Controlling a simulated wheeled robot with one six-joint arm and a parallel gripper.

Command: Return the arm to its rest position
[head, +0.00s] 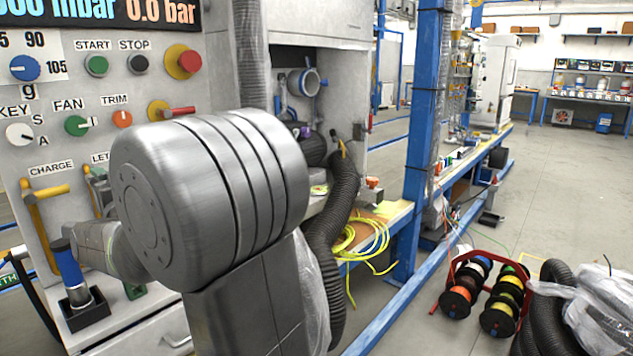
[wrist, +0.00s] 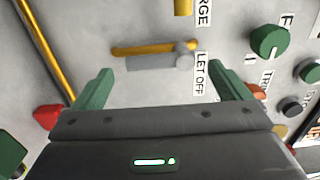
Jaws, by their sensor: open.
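My gripper (wrist: 162,88) is open in the wrist view, with its two green fingers apart and nothing between them. Beyond the fingers is the grey panel with a yellow lever (wrist: 155,48) beside the LET OFF label; a gap to the panel seems to remain, though its depth is hard to judge. In the head view my large grey arm joint fills the middle and hides most of my gripper and part of the panel (head: 60,140).
A black hose (head: 335,215) hangs at right. Cable reels (head: 480,290) stand on the floor, with open floor behind.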

